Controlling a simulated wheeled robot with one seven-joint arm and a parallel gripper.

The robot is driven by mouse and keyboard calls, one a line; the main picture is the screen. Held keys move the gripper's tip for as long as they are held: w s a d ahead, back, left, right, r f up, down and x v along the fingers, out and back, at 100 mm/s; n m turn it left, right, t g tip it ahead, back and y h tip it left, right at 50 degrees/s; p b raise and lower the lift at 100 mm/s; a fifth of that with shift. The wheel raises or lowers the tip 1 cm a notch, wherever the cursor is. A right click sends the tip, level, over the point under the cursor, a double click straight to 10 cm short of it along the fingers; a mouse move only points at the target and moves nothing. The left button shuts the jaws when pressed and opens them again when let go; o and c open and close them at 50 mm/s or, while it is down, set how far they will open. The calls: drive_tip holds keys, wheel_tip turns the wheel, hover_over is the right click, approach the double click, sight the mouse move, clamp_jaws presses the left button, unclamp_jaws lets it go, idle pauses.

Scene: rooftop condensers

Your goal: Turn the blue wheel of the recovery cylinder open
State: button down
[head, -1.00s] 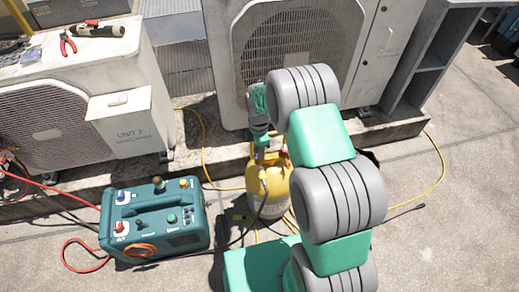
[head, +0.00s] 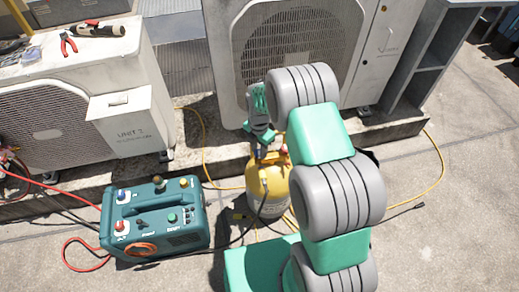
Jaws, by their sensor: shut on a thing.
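The yellow recovery cylinder (head: 268,188) stands upright on the ground, partly behind my arm. Its blue wheel (head: 260,154) shows as a small dark blue patch at the top of the cylinder. A red wheel (head: 284,151) sits just right of it. My gripper (head: 261,147) points down over the cylinder from above and is shut on the blue wheel. The fingertips are small and partly hidden, so the exact contact is hard to see.
A teal recovery machine (head: 155,220) stands on the ground to the left. Yellow hoses (head: 204,150) and a dark cable run around the cylinder. A condenser (head: 290,50) stands behind, and the Unit 2 condenser (head: 60,120) carries red pliers (head: 68,44).

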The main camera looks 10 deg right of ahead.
sight(259, 152)
drive_tip(key=c, duration=1)
unclamp_jaws()
drive_tip(key=shift+r, duration=0.1)
wheel_tip(259, 152, up, 8)
drive_tip(key=shift+f+p, duration=0.15)
drive_tip(key=shift+p, duration=0.55)
